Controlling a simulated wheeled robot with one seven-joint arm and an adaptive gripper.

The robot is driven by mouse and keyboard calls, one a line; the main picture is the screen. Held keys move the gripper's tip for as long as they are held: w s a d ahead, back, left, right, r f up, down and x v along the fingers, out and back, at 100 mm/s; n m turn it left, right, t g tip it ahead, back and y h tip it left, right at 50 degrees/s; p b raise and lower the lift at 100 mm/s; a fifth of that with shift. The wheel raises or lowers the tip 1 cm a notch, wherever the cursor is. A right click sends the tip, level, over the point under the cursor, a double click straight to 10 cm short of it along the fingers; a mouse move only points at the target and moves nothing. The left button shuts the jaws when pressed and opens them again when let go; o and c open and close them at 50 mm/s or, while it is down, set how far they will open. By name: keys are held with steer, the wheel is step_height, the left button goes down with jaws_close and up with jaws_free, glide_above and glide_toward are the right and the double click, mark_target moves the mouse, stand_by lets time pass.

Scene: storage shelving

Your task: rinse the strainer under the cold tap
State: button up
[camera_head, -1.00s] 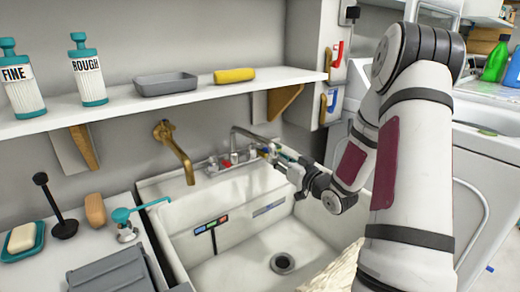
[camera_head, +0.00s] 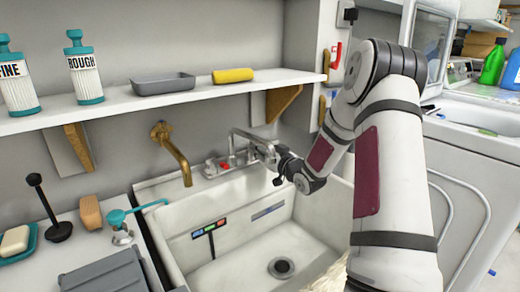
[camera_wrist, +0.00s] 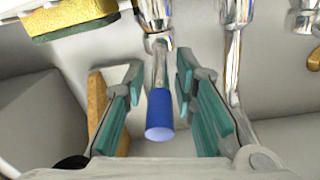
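In the wrist view, my gripper (camera_wrist: 160,112) is open, its teal finger pads apart on either side of a blue cylindrical tap handle (camera_wrist: 160,112). Gaps show between the handle and both pads. In the head view, my gripper (camera_head: 277,167) is at the right end of the silver tap (camera_head: 243,138) over the sink, and the wrist partly hides the blue handle. The red handle (camera_head: 224,163) is to its left. A teal-handled item with a silver part (camera_head: 122,222) stands on the left counter; I cannot tell whether it is the strainer.
A brass spout (camera_head: 172,150) juts from the wall. A shelf (camera_head: 200,95) above holds two bottles, a grey tray (camera_head: 163,83) and a yellow sponge (camera_head: 233,75). A washer (camera_head: 470,170) stands right.

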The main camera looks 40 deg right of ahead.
jaws_close()
steer(key=shift+d, duration=0.1)
steer(key=shift+w+d+r+n+y+p, duration=0.15)
steer(key=shift+d+n+y+p, duration=0.3)
steer(key=shift+n+y+p, duration=0.5)
steer(key=shift+d+n+g+y+p, duration=0.15)
steer(key=shift+n+y, duration=0.15)
steer(key=shift+y, duration=0.4)
steer(key=shift+d+n+g+y+p, duration=0.15)
steer(key=shift+n+y, duration=0.1)
steer(key=shift+y, duration=0.4)
steer(key=shift+o, duration=1)
jaws_free()
steer(key=v, duration=1.2)
